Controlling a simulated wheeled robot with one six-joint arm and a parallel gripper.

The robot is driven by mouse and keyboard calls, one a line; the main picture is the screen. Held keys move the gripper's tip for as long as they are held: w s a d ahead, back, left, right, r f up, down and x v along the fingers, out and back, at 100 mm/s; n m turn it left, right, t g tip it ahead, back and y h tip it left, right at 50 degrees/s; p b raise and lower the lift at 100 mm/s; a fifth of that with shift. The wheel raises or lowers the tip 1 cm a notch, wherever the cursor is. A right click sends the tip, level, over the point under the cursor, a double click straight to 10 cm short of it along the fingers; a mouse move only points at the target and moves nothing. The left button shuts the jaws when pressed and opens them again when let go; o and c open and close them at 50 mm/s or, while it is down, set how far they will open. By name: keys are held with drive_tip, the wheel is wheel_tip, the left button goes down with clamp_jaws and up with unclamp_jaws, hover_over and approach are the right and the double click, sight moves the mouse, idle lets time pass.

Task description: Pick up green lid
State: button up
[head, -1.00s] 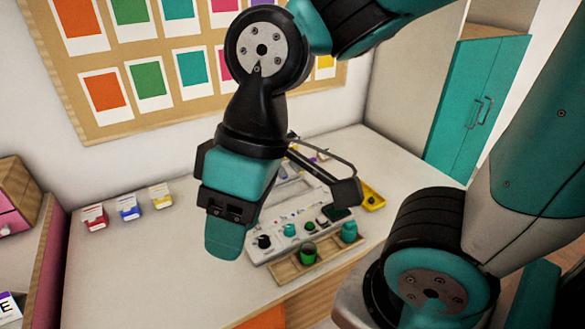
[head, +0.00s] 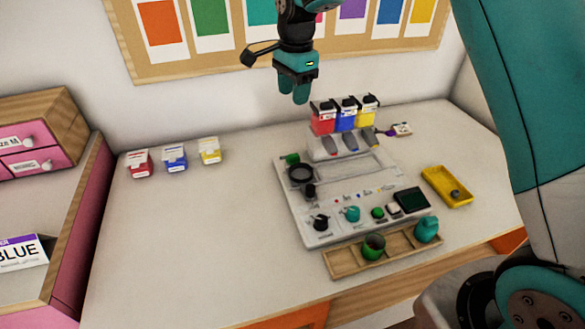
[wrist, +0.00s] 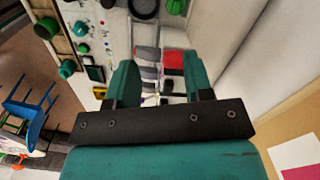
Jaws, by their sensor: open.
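My gripper (head: 293,88) is open and empty, high above the back of the table near the wall. In the wrist view its two teal fingers (wrist: 162,78) stand apart. A small green piece (head: 291,158) lies at the machine's back left corner, below the gripper; it also shows at the top of the wrist view (wrist: 176,6). A small round green piece (head: 378,212) sits on the white machine panel (head: 300,215). I cannot tell which of these is the green lid. A green cup (head: 374,246) stands in the wooden tray (head: 345,266) in front.
Red, blue and yellow bins (head: 346,113) stand behind the machine. A teal jar (head: 427,230) is in the wooden tray, and a yellow tray (head: 446,180) is at right. Small red, blue and yellow boxes (head: 174,158) stand at back left. The table's left front is clear.

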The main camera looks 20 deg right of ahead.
drive_tip(key=w+f+m, duration=0.4)
drive_tip(key=f, duration=0.1)
drive_tip(key=p, duration=0.2)
hover_over(294, 155)
drive_tip(key=f, duration=1.1)
drive_tip(key=shift+s+a, duration=0.1)
drive_tip(key=shift+a, duration=0.2)
drive_tip(key=shift+d+f+p, duration=0.15)
drive_tip(key=shift+f+p, duration=0.4)
drive_tip(key=shift+f, duration=0.9)
drive_tip(key=shift+d+f+p, duration=0.15)
drive_tip(key=shift+f+p, duration=0.35)
drive_tip(key=shift+f, duration=0.9)
clamp_jaws()
